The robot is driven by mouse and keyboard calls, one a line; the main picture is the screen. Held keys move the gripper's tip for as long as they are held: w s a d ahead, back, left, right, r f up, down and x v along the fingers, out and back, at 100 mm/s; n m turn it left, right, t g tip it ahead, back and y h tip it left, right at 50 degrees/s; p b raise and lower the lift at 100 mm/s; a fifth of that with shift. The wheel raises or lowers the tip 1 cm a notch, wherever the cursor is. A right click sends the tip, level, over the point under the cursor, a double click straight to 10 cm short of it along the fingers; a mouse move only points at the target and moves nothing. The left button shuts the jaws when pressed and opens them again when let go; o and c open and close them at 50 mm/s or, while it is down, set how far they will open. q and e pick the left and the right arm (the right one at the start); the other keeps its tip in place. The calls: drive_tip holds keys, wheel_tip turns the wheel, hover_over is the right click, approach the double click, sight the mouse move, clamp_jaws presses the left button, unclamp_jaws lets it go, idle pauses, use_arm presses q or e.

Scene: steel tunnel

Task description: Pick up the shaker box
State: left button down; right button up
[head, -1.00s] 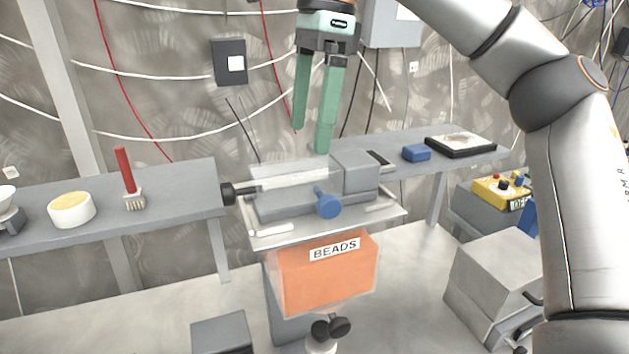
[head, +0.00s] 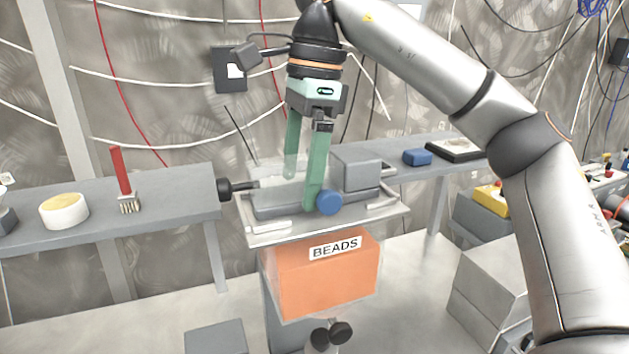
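My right gripper (head: 301,193) has two green fingers pointing down, spread apart. It is over the grey device on the clear-edged tray (head: 385,216), with one finger nearer the camera and one farther back. A clear box-like piece (head: 268,172), likely the shaker box, lies low between a black knob (head: 224,189) and a grey block (head: 357,170). The fingers are at this piece and partly cover it; I cannot tell whether they touch it. My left gripper is not in view.
A blue knob (head: 329,203) sits close to the near fingertip. An orange box labelled BEADS (head: 325,277) is below the tray. A red-handled brush (head: 123,180) and a white tub (head: 64,211) stand on the left shelf. A blue block (head: 417,157) lies on the right shelf.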

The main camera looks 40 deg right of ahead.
clamp_jaws()
idle(0.6)
